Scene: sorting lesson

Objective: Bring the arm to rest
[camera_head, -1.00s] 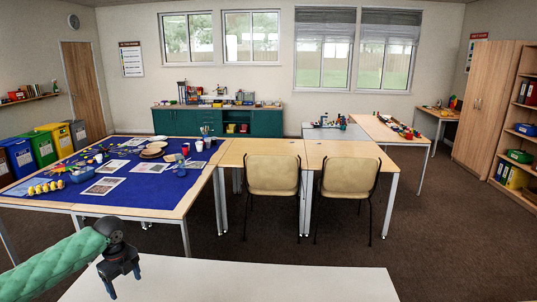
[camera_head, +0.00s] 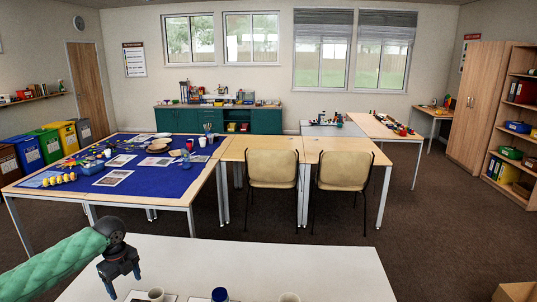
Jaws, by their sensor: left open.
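My left gripper (camera_head: 123,283) is at the lower left of the head view, at the end of my green-sleeved left arm. It is black, points downward and is open, with nothing seen between its fingers. It hangs over the left part of the white table (camera_head: 250,262). My right gripper is not in view.
A cardboard box (camera_head: 515,292) is at lower right. The table's middle is bare. Two chairs (camera_head: 272,168) stand beyond.

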